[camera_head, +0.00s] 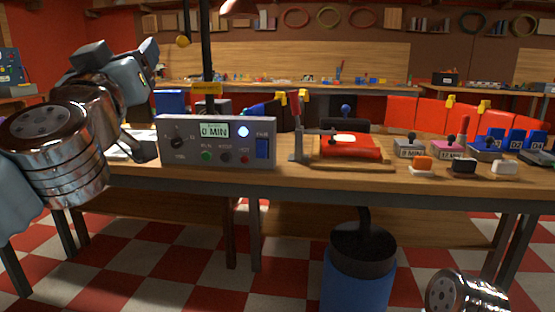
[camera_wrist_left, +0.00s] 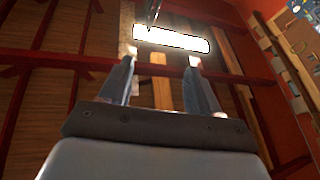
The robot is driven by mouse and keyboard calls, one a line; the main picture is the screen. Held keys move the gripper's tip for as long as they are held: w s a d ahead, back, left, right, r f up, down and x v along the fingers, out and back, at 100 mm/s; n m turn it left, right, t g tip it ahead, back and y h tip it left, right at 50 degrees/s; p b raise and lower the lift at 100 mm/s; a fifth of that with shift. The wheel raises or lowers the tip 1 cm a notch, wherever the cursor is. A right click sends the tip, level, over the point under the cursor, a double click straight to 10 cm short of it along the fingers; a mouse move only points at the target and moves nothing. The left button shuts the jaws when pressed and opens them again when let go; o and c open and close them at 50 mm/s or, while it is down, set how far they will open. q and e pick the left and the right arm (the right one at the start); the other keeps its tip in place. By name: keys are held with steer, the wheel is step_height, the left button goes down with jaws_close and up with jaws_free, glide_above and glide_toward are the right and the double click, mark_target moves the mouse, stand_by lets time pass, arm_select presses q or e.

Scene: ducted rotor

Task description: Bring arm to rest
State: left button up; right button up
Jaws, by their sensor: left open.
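My left arm (camera_head: 60,150) comes in from the left of the head view, raised above the left end of the workbench (camera_head: 440,190). Its gripper is hard to make out there. In the left wrist view my left gripper (camera_wrist_left: 162,60) points up at the ceiling, its two fingers apart with nothing between them. A bright ceiling lamp (camera_wrist_left: 172,39) shows beyond the fingertips. A part of my right arm (camera_head: 465,292) shows at the bottom right of the head view; its gripper is out of view.
A grey control box (camera_head: 217,141) reading "0 MIN" stands on the bench near my left arm. A red clamp fixture (camera_head: 347,147) stands right of it. Several small labelled blocks line the bench's right side. A blue bin (camera_head: 358,280) stands below the bench front.

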arm_select(q)
steer(key=w+d+f+m+g+h, duration=0.1)
steer(key=w+d+f+g, duration=0.3)
steer(key=f, duration=0.6)
steer(key=w+d+f+m+t+h, duration=0.1)
steer(key=w+f+m+h, duration=0.1)
steer(key=w+f, duration=0.6)
steer(key=w+d+f+m+g+h, duration=0.1)
steer(key=w+d+f+g, duration=0.2)
steer(key=f, duration=0.9)
step_height(320, 180, down, 15)
steer(key=w+g+h, duration=0.1)
steer(key=g, duration=0.1)
steer(key=s+d+f+g+h, duration=0.1)
steer(key=s+f+g, duration=0.35)
steer(key=f, duration=0.85)
steer(key=s+f+g, duration=0.3)
steer(key=s+f, duration=0.3)
steer(key=f, duration=0.7)
steer(key=s+d+f+g, duration=0.1)
steer(key=s+f+g, duration=0.2)
steer(key=s+f, duration=0.3)
steer(key=s+f+n+g+h, duration=0.1)
steer(key=s+f+g, duration=0.2)
steer(key=s+f, duration=0.4)
steer(key=s, duration=0.7)
steer(key=shift+d+f+n, duration=0.3)
steer(key=shift+d, duration=0.05)
